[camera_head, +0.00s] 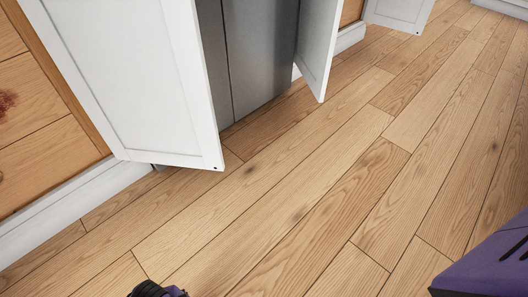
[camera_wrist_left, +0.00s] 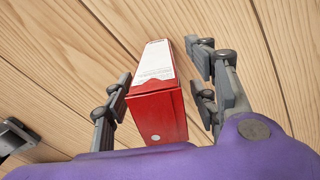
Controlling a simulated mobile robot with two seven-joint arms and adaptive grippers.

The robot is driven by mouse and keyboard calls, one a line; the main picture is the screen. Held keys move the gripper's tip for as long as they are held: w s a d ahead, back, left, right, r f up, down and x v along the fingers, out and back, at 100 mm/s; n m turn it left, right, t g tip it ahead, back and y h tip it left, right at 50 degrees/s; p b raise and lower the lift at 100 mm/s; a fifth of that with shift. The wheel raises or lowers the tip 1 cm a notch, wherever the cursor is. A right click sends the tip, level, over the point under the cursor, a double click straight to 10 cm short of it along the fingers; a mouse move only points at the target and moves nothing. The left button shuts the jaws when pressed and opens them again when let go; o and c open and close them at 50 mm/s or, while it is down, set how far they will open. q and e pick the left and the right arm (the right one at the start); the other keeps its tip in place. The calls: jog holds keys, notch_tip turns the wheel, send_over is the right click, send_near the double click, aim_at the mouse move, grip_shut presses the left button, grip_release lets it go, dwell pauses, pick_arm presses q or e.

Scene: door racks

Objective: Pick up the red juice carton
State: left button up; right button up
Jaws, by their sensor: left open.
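The red juice carton (camera_wrist_left: 157,112) shows in the left wrist view, with a red end facing the camera and a white and red long side. My left gripper (camera_wrist_left: 162,68) is open, with its grey fingers on either side of the carton. The left finger is close to the carton's edge, and a gap shows at the right finger. I cannot tell whether either touches. The carton does not show in the head view. My right gripper is not in view.
White cabinet doors (camera_head: 125,70) stand open at upper left in the head view, near a grey metal panel (camera_head: 262,50). A wooden front (camera_head: 35,110) is at far left. The plank floor (camera_head: 300,170) is clear. A dark fitting (camera_wrist_left: 14,136) shows at left in the wrist view.

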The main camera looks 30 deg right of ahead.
pick_arm(q)
grip_shut()
dwell(0.4)
